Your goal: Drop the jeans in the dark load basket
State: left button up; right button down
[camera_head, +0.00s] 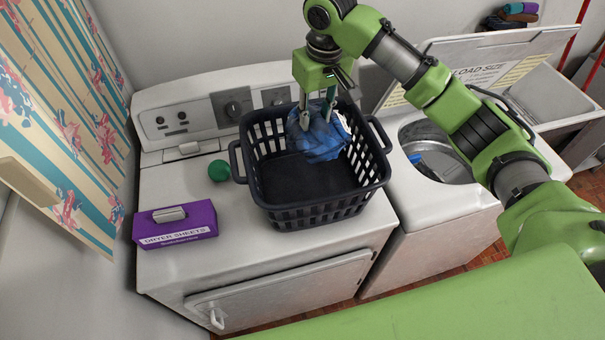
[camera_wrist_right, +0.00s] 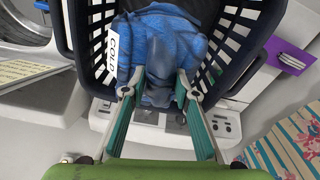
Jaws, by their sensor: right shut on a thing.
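The dark basket (camera_head: 318,214) stands on top of the white dryer, open upward. Dark cloth (camera_head: 290,180) covers its floor. A crumpled blue garment, seemingly the jeans (camera_head: 318,143), is inside the basket's far part. My right gripper (camera_head: 316,122) points down into the basket and is shut on this garment. In the right wrist view, the right gripper (camera_wrist_right: 160,95) has slate-blue cloth (camera_wrist_right: 158,72) between its fingers, with brighter blue cloth (camera_wrist_right: 155,30) around it. I cannot tell whether these are one garment. A white tag reading COLD (camera_wrist_right: 112,50) is beside them. My left gripper is not in view.
On the dryer (camera_head: 180,260), a green ball (camera_head: 219,170) is left of the basket and a purple dryer sheets box (camera_head: 175,224) is near the front left. An open-lidded washer (camera_head: 425,215) stands at the right. A patterned ironing board (camera_head: 70,110) leans at the left.

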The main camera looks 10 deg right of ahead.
notch_tip(320, 180, down, 2)
jog(key=shift+d+f, duration=0.15)
jog(key=shift+f, duration=0.35)
jog(key=c, duration=1.5)
grip_release()
jog(key=r, duration=0.4)
jog(key=s+r, duration=0.1)
jog(key=r, duration=0.7)
jog(key=shift+s+d, duration=0.1)
jog(key=shift+s, duration=0.15)
